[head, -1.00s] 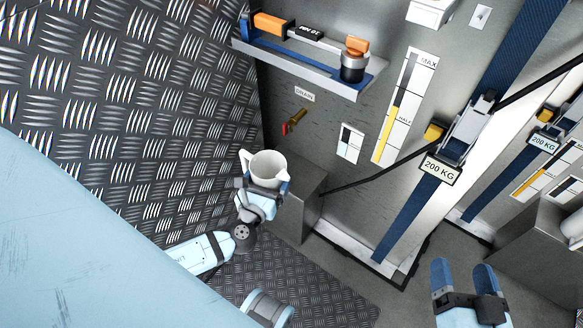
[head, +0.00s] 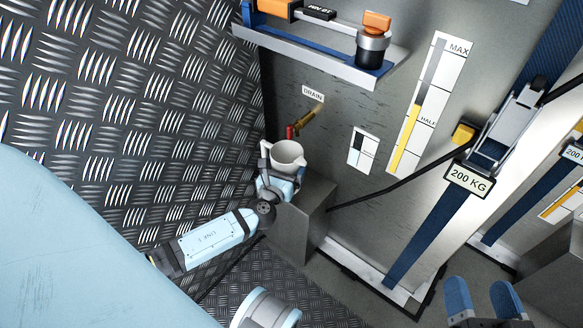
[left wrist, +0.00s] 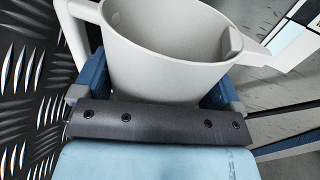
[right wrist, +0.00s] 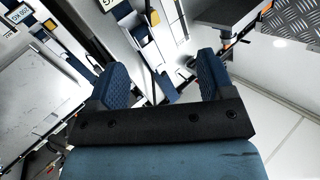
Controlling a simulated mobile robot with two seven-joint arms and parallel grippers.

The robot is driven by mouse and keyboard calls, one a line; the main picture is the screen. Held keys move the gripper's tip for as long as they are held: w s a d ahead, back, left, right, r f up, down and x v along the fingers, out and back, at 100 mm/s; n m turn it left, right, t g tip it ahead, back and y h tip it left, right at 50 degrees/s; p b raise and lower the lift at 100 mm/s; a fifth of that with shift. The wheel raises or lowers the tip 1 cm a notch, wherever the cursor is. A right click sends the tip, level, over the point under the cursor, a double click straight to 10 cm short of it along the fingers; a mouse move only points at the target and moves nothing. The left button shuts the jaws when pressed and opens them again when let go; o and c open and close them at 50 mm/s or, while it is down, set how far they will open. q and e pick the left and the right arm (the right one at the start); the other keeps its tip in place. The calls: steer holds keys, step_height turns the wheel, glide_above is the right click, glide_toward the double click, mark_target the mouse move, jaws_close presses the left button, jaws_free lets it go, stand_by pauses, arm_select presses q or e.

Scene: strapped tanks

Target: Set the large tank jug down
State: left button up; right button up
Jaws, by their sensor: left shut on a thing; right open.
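The pale grey-white jug (head: 289,154) is upright in the head view, just below the brass drain tap (head: 305,121) with its red handle. My left gripper (head: 281,172) is shut on the jug, its fingers on either side of the body. In the left wrist view the jug (left wrist: 165,65) fills the middle, its handle at the left and spout at the right; the inside that shows looks empty. A grey block (head: 305,215) stands below and beside the jug; my gripper hides whether they touch. My right gripper (head: 482,298) is open and empty at the lower right.
The tank wall carries a shelf (head: 330,55) with a dark canister (head: 372,45) above the tap. A level gauge (head: 428,105) and a blue strap with a 200 KG tag (head: 469,179) are to the right. Patterned metal plate (head: 130,120) is at the left.

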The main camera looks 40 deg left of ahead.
arm_select(q)
steer(key=x, duration=0.4)
steer(key=shift+w+b, duration=0.1)
steer(key=shift+b, duration=0.2)
steer(key=shift+w+f, duration=0.1)
step_height(320, 180, down, 3)
steer(key=b, duration=0.2)
steer(key=shift+f+b, duration=0.2)
steer(key=shift+b, duration=0.2)
steer(key=shift+r, duration=0.1)
steer(key=o, duration=0.8)
steer(key=shift+o, duration=0.2)
arm_select(e)
steer(key=shift+w+d+f+n, duration=0.3)
steer(key=shift+w+f+n, duration=0.3)
steer(key=shift+f+n, duration=0.2)
